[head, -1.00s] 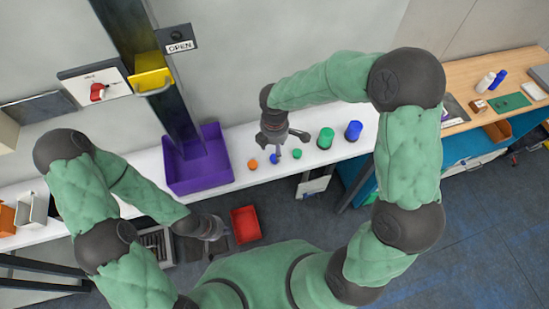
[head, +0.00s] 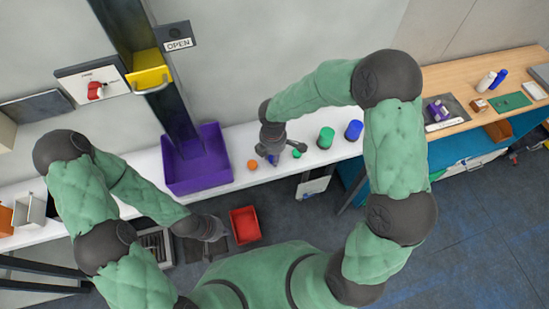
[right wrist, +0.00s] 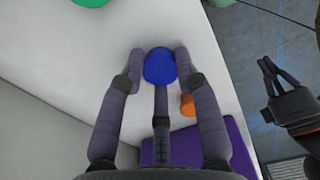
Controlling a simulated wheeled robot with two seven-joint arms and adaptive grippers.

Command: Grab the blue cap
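The blue cap (right wrist: 160,66) is round and stands on the white table, between the fingers of my right gripper (right wrist: 158,68) in the right wrist view. The fingers are spread on either side of it; firm contact cannot be told. In the head view the right gripper (head: 281,152) is low over the table and mostly covers the blue cap (head: 272,159). My left gripper (head: 217,231) is away from the table's caps, low at the left; its fingers look apart and empty in the right wrist view (right wrist: 268,70).
A green cylinder (head: 326,138) and a blue cylinder (head: 354,130) stand to the right. A purple bin (head: 199,185) is at the left, and a red bin (head: 245,225) sits lower down.

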